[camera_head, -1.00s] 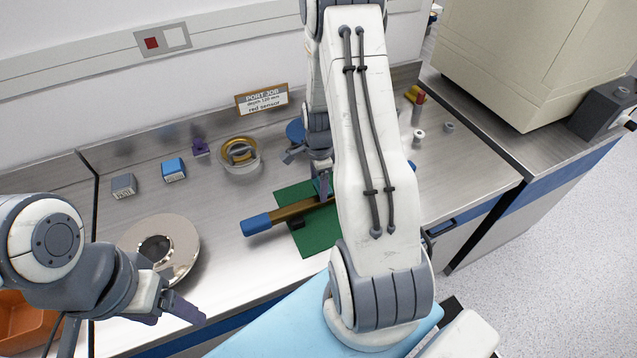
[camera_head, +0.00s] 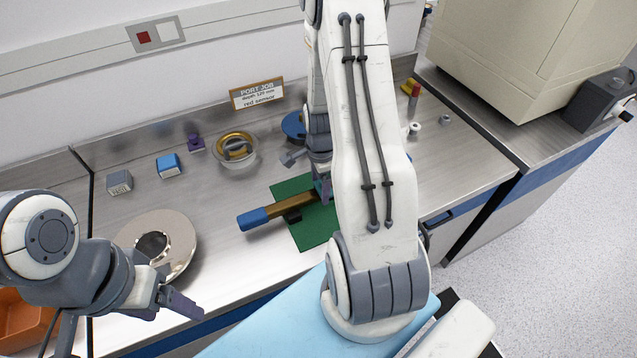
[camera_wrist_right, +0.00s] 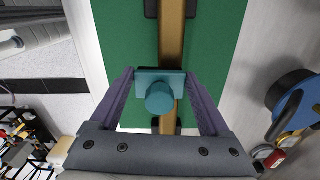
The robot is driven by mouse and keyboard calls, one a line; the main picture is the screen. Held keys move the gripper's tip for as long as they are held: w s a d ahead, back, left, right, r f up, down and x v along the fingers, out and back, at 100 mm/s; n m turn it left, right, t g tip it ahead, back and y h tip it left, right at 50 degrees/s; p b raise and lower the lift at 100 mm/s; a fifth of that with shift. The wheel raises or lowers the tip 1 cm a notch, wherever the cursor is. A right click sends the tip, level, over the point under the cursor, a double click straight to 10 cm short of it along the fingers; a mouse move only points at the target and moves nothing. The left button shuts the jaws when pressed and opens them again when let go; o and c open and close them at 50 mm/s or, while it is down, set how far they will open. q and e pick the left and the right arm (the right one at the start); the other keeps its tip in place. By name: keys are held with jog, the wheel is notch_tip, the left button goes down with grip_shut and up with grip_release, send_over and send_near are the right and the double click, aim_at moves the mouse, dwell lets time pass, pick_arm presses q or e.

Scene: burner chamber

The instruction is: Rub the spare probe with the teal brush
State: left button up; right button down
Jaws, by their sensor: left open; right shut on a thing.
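The spare probe is a brass-coloured rod (camera_head: 290,205) with a blue end (camera_head: 252,218). It lies across a green mat (camera_head: 314,232) on black rests; its far part is hidden behind my right arm in the head view. My right gripper (camera_head: 323,190) is over the mat, at the probe. In the right wrist view its fingers are shut on the teal brush (camera_wrist_right: 160,98), which sits right over the brass rod (camera_wrist_right: 171,40); whether it touches cannot be told. My left gripper (camera_head: 182,302) is open and empty near the bench's front edge.
A metal disc with a hole (camera_head: 183,250) lies near my left gripper. Behind are a grey block (camera_head: 119,183), a blue block (camera_head: 169,166), a brass-rimmed round port (camera_head: 236,150) and a sign (camera_head: 257,94). An orange bin (camera_head: 22,322) is at the lower left.

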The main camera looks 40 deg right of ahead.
jog(key=shift+w+d, duration=0.15)
jog(key=shift+w, duration=0.5)
jog(key=shift+w+d+f, duration=0.1)
jog(key=shift+w+d, duration=0.05)
jog(key=shift+w, duration=0.65)
jog(key=shift+s+a+p, duration=0.15)
jog(key=shift+s+a, duration=0.05)
jog(key=shift+s, duration=0.6)
jog(key=shift+s+a+p, duration=0.15)
jog(key=shift+s, duration=0.6)
jog(key=shift+w+d, duration=0.2)
jog(key=shift+w, duration=0.6)
jog(key=shift+w+d, duration=0.2)
jog(key=shift+w, duration=0.6)
jog(key=shift+s+a, duration=0.25)
jog(key=shift+s, duration=0.65)
jog(key=shift+s+a, duration=0.2)
jog(key=shift+s, duration=0.6)
jog(key=shift+w+d+p, duration=0.25)
jog(key=shift+w+p, duration=0.05)
jog(key=shift+w, duration=0.55)
jog(key=shift+w+d, duration=0.2)
jog(key=shift+w, duration=0.65)
